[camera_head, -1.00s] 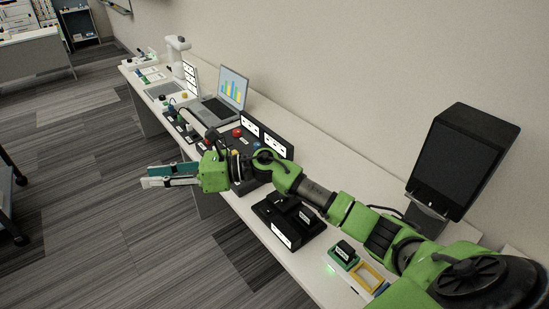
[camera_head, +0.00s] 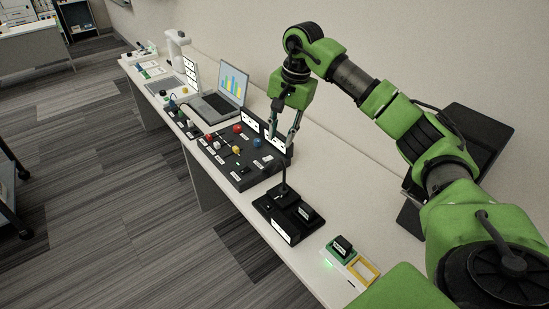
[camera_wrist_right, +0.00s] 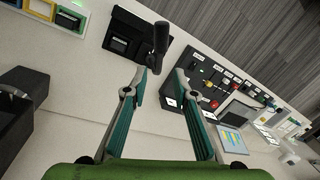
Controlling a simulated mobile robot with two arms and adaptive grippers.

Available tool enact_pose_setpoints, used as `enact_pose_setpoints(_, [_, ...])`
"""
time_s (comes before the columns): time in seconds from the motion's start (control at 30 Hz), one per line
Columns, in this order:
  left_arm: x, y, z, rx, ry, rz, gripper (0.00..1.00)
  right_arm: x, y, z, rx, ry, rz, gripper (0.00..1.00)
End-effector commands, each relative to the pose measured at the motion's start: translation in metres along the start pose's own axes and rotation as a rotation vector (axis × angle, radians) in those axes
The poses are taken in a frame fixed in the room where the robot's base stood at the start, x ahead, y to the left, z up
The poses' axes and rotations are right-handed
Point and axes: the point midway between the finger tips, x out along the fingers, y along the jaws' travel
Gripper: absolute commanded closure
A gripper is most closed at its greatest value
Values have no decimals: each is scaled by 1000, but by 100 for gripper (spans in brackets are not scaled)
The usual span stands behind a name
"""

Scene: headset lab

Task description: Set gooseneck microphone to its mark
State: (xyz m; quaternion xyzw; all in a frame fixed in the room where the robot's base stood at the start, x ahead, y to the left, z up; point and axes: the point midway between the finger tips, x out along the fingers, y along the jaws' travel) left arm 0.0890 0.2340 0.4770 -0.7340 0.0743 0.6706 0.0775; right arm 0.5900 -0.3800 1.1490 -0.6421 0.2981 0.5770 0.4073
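The black gooseneck microphone (camera_head: 284,182) stands upright on a black base (camera_head: 284,232) with white labels, near the table's front edge. In the right wrist view its dark head and neck (camera_wrist_right: 159,42) show beyond the fingertips, slightly right of the middle, beside the base (camera_wrist_right: 116,42). My right gripper (camera_head: 282,141) points down over the table, behind and above the microphone in the head view. Its two fingers are spread with nothing between them, and the wrist view (camera_wrist_right: 153,76) shows the same gap. I cannot make out a mark for the microphone. My left gripper is out of view.
A black control panel (camera_head: 228,160) with coloured knobs lies left of the microphone. An open laptop (camera_head: 229,92) is farther along the table. A green-and-yellow tray piece (camera_head: 362,272) is at the right. A dark monitor (camera_head: 478,140) stands behind my right arm.

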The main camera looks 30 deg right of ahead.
Motion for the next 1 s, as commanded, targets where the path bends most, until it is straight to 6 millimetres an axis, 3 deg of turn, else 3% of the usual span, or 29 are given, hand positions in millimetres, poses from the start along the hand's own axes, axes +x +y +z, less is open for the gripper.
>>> enact_pose_setpoints(0.3, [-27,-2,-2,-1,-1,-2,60,66,0,2,2,-5,2,75])
enact_pose_setpoints(0.5, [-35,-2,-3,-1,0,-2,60,94,-1,1,2,-4,0,75])
enact_pose_setpoints(0.9, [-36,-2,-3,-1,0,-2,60,105,-1,1,1,-2,-2,75])
enact_pose_setpoints(0.93, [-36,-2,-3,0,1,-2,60,105,-1,1,1,-2,-2,77])
enact_pose_setpoints(1.0, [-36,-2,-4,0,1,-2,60,105,-1,1,1,-2,-2,95])
